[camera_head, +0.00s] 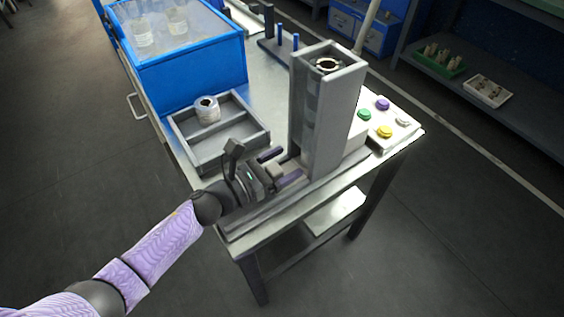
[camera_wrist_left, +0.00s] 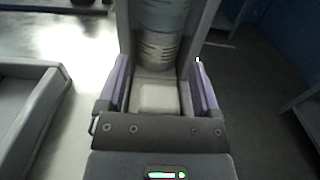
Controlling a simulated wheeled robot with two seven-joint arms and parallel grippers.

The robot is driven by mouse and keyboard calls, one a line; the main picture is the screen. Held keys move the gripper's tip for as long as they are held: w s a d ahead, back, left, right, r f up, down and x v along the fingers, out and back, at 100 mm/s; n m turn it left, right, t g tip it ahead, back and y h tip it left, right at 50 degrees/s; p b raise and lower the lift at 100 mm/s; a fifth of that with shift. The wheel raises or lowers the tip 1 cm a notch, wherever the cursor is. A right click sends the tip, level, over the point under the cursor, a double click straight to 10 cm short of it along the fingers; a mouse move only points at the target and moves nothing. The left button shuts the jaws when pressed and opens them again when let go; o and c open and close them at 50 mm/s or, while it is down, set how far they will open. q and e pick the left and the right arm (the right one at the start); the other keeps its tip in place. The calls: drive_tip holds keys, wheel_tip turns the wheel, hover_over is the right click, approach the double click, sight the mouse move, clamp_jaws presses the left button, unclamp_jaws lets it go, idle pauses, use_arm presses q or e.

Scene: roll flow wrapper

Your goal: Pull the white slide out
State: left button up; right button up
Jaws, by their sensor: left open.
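The white slide (camera_wrist_left: 158,97) is a pale block low in the foot of a tall grey tower (camera_head: 338,115), seen best in the left wrist view. In the head view I cannot clearly make it out behind my gripper. My left gripper (camera_head: 287,166) is open at the tower's foot, with its purple-lined fingers pointing at it. In the left wrist view the fingers (camera_wrist_left: 160,82) stand on either side of the slide, and I cannot tell whether they touch it. Wrapped rolls (camera_wrist_left: 160,45) are stacked inside the tower above the slide. My right gripper is not in view.
A grey divided tray (camera_head: 259,126) holding one roll (camera_head: 207,110) lies left of the tower. A blue bin (camera_head: 200,72) stands behind it. A white panel with coloured buttons (camera_head: 374,141) is right of the tower. A grey rail (camera_head: 252,221) runs along the table's front edge.

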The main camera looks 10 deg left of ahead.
use_arm(q)
clamp_jaws()
idle(0.5)
idle(0.8)
